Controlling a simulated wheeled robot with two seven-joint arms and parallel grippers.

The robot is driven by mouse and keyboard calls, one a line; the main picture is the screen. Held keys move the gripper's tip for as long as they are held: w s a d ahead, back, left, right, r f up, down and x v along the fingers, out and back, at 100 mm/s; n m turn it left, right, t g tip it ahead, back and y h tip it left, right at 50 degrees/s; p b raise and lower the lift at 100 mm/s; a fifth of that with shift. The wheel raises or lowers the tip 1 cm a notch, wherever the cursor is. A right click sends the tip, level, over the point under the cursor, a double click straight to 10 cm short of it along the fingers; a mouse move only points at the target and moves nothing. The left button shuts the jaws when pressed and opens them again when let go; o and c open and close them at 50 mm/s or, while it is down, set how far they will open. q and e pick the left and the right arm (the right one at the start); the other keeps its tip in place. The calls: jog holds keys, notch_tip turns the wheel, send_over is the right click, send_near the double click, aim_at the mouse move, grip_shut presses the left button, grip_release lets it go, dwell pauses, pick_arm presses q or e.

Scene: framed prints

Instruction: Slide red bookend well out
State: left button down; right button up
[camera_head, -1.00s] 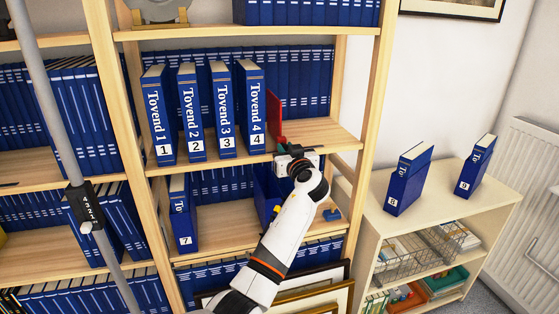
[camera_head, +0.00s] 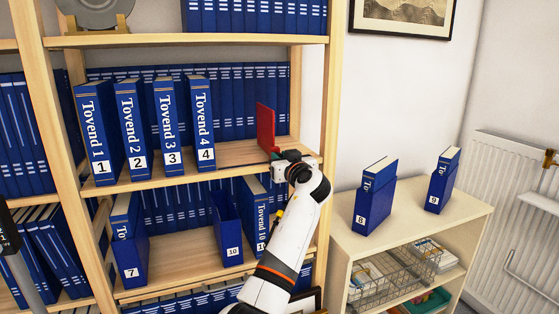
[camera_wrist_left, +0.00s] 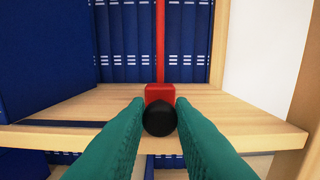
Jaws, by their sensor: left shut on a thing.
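The red bookend (camera_head: 265,128) stands upright on the middle shelf, right of the blue volume Tovend 4 (camera_head: 201,125), with a clear gap between them. My left gripper (camera_head: 283,157) is at the shelf's front edge, at the foot of the bookend. In the left wrist view, the green fingers (camera_wrist_left: 160,108) are shut on the black knob (camera_wrist_left: 160,120) in front of the bookend's red block (camera_wrist_left: 160,91). The thin red upright rises behind. Tovend 1 (camera_head: 98,135), Tovend 2 (camera_head: 131,127) and Tovend 3 (camera_head: 167,127) stand left of Tovend 4. My right gripper is out of view.
The shelf board (camera_head: 235,153) is bare between Tovend 4 and the bookend. Plain blue volumes line its back. The bookcase's right post (camera_head: 329,110) is close to my gripper. Below are slipcases 7 (camera_head: 131,265) and 10 (camera_head: 229,240). Slipcases 8 (camera_head: 374,205) and 9 (camera_head: 438,190) stand on the low cabinet.

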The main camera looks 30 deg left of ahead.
pick_arm(q)
jog(key=c, duration=1.5)
grip_release()
jog(key=shift+d, duration=0.1)
jog(key=shift+o, duration=1.1)
jog(key=shift+w, duration=0.2)
jog(key=b+v, duration=0.2)
jog(key=v, duration=1)
